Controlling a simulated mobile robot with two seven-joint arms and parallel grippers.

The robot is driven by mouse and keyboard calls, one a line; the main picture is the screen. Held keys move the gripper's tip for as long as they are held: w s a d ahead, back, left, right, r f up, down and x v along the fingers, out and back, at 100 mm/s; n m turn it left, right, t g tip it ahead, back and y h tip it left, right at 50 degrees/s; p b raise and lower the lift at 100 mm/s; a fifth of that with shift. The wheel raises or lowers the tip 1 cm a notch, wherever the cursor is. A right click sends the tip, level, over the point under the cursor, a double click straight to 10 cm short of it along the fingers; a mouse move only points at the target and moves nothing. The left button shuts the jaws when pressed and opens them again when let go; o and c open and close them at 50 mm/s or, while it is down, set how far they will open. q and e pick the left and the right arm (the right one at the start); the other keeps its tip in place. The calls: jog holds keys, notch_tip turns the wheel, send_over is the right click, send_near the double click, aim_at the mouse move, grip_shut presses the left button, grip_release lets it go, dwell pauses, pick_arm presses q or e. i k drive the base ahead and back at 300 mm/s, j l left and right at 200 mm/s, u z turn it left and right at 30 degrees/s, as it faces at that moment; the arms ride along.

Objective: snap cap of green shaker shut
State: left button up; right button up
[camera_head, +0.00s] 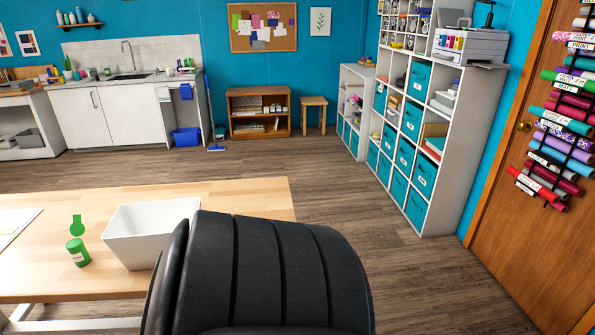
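The green shaker (78,253) stands upright on the wooden table at the lower left. Its green flip cap (77,225) is raised above the body, so the cap is open. The shaker has a pale label on its side. Neither of my grippers shows in the head view, and nothing is seen touching the shaker.
A white bin (148,230) stands just right of the shaker on the wooden table (240,196). A black chair (258,275) blocks the table's front right. A white sheet (14,226) lies at the left. Bare tabletop surrounds the shaker's front and back.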

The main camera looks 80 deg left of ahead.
aim_at(77, 229)
jog(key=l+u, duration=0.2)
jog(key=u, duration=2.7)
